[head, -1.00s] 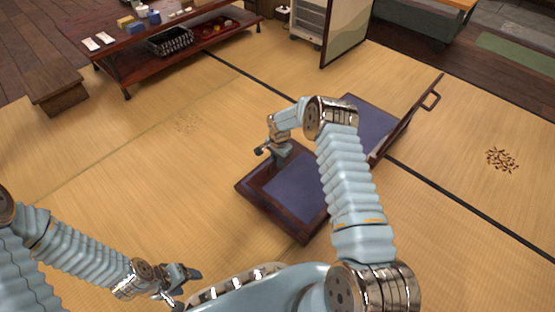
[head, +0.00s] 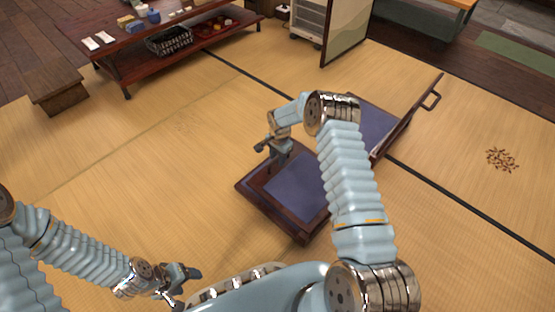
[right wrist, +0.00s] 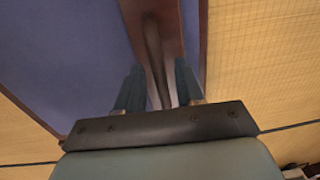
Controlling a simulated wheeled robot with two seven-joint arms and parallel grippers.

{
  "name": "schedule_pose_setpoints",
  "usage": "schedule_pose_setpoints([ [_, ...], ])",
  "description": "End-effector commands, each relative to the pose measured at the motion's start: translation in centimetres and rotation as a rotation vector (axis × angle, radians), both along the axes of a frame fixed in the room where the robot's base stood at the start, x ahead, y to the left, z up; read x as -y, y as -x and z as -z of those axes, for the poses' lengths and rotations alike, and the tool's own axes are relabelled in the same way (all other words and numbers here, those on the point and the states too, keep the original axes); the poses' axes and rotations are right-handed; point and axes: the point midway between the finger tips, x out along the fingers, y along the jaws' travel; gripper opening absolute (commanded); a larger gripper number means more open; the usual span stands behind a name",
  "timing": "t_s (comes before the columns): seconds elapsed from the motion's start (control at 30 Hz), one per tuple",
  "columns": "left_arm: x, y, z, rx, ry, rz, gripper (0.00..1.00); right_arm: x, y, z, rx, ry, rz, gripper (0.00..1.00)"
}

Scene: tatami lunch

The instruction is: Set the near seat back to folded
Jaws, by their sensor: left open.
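A low dark-wood piece with a blue pad, the near seat (head: 295,187), lies flat on the tatami in the middle of the head view. My right arm covers its right side. My right gripper (head: 267,147) is over its far-left edge. In the right wrist view, the fingers (right wrist: 158,90) stand apart on either side of a brown wooden bar (right wrist: 152,30), with blue padding beside it; whether they grip it is unclear. My left gripper (head: 182,287) is open and empty over the mat at bottom left.
Behind is another blue pad (head: 373,122) with an upright dark board (head: 412,112) bearing a handle. A low table (head: 133,72) with small items and a wooden bench (head: 58,92) stand at the back left. The left tatami is clear.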

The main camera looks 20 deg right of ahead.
Motion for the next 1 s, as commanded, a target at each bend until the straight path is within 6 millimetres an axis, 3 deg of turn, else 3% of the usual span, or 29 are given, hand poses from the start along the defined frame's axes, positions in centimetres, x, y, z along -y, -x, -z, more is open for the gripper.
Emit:
schedule_pose_setpoints([
  [0.03, 0.0, 0.0, -0.6, -0.001, 0.000, 0.000, 0.65, 0.0, -0.1, -1.7, 0.004, 0.001, 0.000, 0.37],
  [0.2, 0.0, 0.1, -1.4, -0.002, 0.000, 0.002, 0.65, 0.1, 0.2, -6.0, 0.004, 0.001, -0.001, 0.37],
  [0.43, 0.0, 0.1, -2.1, -0.004, 0.002, 0.003, 0.65, 0.2, 0.5, -10.1, 0.002, 0.001, 0.000, 0.37],
  [0.63, 0.0, 0.1, -2.2, -0.005, 0.002, 0.003, 0.65, 0.3, 0.6, -11.3, 0.000, -0.001, 0.001, 0.37],
  [1.0, 0.0, 0.1, -2.2, -0.005, 0.002, 0.003, 0.65, 0.3, 0.6, -11.3, 0.000, 0.000, 0.000, 0.37],
])
